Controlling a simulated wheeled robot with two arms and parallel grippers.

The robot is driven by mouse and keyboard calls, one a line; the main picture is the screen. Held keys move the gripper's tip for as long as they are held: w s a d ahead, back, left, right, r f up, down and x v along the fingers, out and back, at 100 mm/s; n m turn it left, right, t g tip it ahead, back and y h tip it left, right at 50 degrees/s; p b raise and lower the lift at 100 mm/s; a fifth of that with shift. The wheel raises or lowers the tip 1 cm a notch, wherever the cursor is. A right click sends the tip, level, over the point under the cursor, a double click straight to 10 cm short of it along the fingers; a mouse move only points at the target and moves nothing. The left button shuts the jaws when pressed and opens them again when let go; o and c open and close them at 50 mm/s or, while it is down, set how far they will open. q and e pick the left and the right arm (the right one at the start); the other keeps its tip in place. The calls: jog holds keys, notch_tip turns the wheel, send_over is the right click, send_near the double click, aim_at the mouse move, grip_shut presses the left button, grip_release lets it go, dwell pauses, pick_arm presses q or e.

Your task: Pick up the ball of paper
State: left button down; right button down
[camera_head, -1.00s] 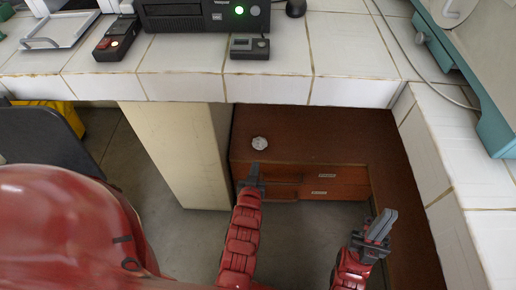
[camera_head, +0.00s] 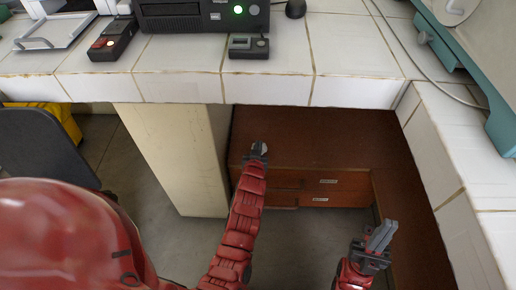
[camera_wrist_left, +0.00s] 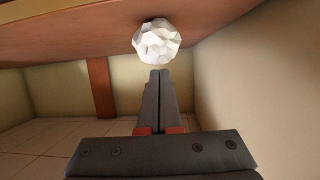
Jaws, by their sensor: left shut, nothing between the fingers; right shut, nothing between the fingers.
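The ball of paper (camera_wrist_left: 157,42) is white and faceted. In the left wrist view it sits just beyond the tips of my left gripper (camera_wrist_left: 160,72), with a small gap showing between them. In the head view my left gripper (camera_head: 257,150) is over the front of the brown wooden cabinet top and mostly covers the ball (camera_head: 263,146). Its fingers are together and empty. My right gripper (camera_head: 380,236) is lower right, in front of the cabinet, shut and empty, away from the ball.
The brown drawer cabinet (camera_head: 300,145) stands under the white tiled bench (camera_head: 290,88), whose front edge overhangs it. A cream pillar (camera_head: 172,150) is to the left of the cabinet. A tiled side bench (camera_head: 440,150) borders the right. The cabinet top right of the ball is clear.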

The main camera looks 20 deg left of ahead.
pick_arm(q)
jog(key=shift+s+f, duration=0.15)
jog(key=shift+f, duration=0.05)
jog(key=s, duration=0.1)
jog(key=s+d, duration=0.1)
jog(key=s, duration=0.1)
jog(key=shift+s+p, duration=0.3)
jog(key=shift+p, duration=0.1)
jog(key=shift+r, duration=0.1)
